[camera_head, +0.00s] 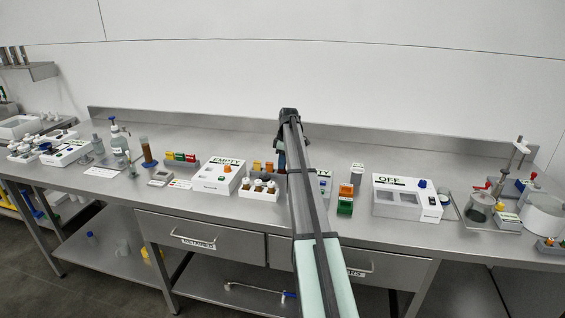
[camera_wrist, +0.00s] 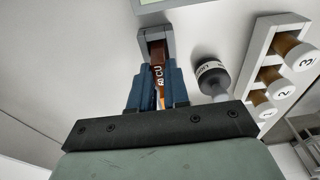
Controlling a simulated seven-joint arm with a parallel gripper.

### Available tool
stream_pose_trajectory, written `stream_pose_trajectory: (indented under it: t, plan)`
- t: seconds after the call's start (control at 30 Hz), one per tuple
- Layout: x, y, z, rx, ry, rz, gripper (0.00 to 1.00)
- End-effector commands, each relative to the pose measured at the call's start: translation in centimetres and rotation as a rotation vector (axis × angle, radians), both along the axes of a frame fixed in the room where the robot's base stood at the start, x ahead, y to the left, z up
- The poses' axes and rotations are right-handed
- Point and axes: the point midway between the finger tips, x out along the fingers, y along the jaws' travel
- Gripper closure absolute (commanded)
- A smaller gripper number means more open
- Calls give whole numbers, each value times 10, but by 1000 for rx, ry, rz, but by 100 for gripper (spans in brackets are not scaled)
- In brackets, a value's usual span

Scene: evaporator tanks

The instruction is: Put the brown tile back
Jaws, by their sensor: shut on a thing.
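The brown tile (camera_wrist: 158,78), with pale lettering, is between the blue fingers of my gripper (camera_wrist: 156,72) in the wrist view. My gripper is shut on it. The tile's far end is at the mouth of a grey holder (camera_wrist: 143,42), overlapping it in the picture; I cannot tell how deep it sits or whether it touches.
Further right is a white rack (camera_wrist: 258,45) of numbered brown vials. In the head view a box marked EMPTY (camera_head: 214,180) is to the left, and one marked OFF (camera_head: 400,198) to the right.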

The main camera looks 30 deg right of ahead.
Motion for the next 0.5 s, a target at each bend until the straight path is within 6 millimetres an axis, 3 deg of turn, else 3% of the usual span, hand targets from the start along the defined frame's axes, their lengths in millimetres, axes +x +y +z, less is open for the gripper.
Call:
stream_pose_trajectory:
  t: [0.03,0.07,0.3,0.5]
  plan:
    - [0,0,-2,0,0,0,100]
    - [0,0,-1,0,0,0,81]
    - [0,0,-1,0,0,0,59]
    - [0,0,-1,0,0,0,59]
